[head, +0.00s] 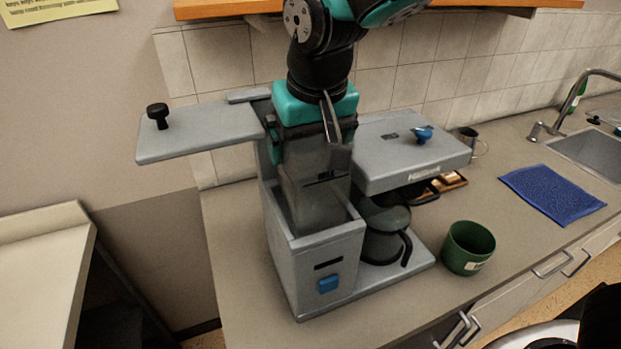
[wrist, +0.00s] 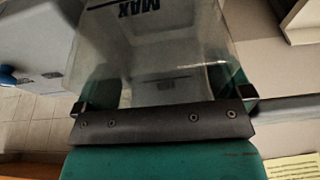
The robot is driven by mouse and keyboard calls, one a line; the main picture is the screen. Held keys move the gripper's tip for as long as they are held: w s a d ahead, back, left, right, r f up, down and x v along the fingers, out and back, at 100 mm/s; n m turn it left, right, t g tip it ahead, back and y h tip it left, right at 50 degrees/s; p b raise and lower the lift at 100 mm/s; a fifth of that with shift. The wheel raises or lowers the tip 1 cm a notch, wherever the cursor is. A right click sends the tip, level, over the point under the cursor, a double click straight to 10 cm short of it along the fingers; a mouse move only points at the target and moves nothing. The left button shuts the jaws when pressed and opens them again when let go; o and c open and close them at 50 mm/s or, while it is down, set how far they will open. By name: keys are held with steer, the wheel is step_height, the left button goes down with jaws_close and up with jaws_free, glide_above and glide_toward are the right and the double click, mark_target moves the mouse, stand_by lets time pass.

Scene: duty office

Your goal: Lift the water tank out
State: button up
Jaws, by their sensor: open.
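The water tank (head: 316,196) is a smoky see-through box standing upright in the left bay of the grey coffee maker (head: 332,250). Its lower part is hidden behind the bay's front wall. In the wrist view the tank (wrist: 150,50) shows a MAX mark. My gripper (head: 318,128) points down at the tank's top, jaws open. In the wrist view my gripper (wrist: 163,102) has a finger at each side of the tank; I cannot tell if they touch it. The tank lid (head: 200,132), with a black knob (head: 157,115), is swung out to the left.
A glass carafe (head: 383,228) stands under the brewing head (head: 410,155), which has a blue knob. A green cup (head: 467,248) stands to the right. A blue mat (head: 552,193), a metal mug (head: 470,140) and a sink (head: 590,148) are farther right. An orange shelf (head: 225,8) is above.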

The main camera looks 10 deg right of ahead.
steer(key=shift+f, duration=0.3)
steer(key=shift+c, duration=0.2)
steer(key=c, duration=0.8)
